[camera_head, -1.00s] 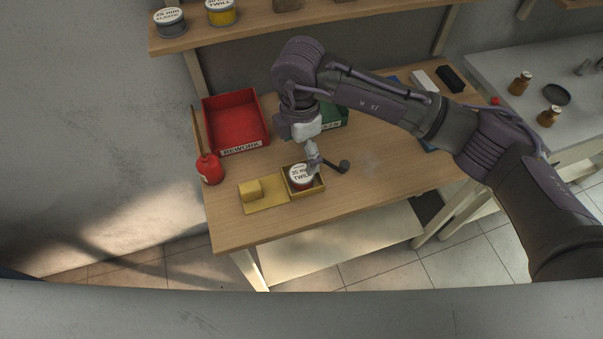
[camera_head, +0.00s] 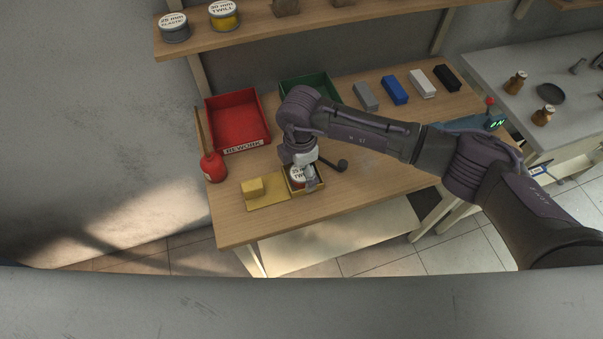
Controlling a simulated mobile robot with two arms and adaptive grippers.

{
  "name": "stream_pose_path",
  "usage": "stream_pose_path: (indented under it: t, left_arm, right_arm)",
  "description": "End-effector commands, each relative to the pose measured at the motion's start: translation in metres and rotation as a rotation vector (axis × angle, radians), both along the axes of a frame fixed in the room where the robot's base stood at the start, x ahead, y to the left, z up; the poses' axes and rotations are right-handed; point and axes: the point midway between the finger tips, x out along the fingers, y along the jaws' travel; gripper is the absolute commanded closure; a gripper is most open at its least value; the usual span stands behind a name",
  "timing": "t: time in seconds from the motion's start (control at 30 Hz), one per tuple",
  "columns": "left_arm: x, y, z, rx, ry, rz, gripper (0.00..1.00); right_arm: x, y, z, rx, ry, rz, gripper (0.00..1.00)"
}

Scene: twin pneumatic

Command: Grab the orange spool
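A round spool with a white label reading "TWILL" (camera_head: 296,174) sits in the square compartment of a yellow holder (camera_head: 268,204) on the wooden bench. Only a little of its reddish side shows, so I cannot be sure that it is the orange one. My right gripper (camera_head: 309,183) is low over the right part of this spool, pointing down, with a pale finger at its near right side. The other finger is hidden, and I cannot tell whether the gripper is open or shut. My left gripper is not in view.
A yellow block (camera_head: 252,187) sits on the holder's left part. A black knob (camera_head: 342,165) stands close right. A red bin (camera_head: 238,119), red oil can (camera_head: 213,168) and green bin (camera_head: 305,90) stand around. The bench's right front is clear.

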Motion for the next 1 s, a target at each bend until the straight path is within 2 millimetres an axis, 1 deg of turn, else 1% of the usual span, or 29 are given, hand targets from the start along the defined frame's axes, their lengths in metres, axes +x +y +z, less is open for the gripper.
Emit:
stream_pose_path:
  t: [0.03,0.27,0.3,0.37,0.57,0.67,0.77,1.0]
  left_arm:
    - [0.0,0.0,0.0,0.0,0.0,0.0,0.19]
    - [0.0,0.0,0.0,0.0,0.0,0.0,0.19]
    - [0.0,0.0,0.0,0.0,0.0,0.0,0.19]
    - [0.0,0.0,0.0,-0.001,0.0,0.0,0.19]
    - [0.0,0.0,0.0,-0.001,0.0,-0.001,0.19]
    - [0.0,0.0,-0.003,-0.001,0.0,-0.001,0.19]
    - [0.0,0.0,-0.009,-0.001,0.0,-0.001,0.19]
    - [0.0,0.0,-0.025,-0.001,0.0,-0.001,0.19]
  right_arm:
    - [0.0,0.0,0.0,0.0,0.0,0.0,0.25]
    - [0.0,0.0,0.0,0.0,0.0,0.0,0.63]
    - [0.0,0.0,0.001,0.0,0.0,0.0,0.7]
    - [0.0,0.0,0.001,0.0,0.0,0.0,0.79]
    - [0.0,0.0,0.001,0.001,0.0,0.0,0.8]
    - [0.001,0.001,0.006,0.003,-0.003,0.0,0.8]
    - [0.001,0.001,0.02,0.004,-0.005,0.001,0.8]
    - [0.001,0.001,0.068,0.003,-0.005,0.002,0.8]
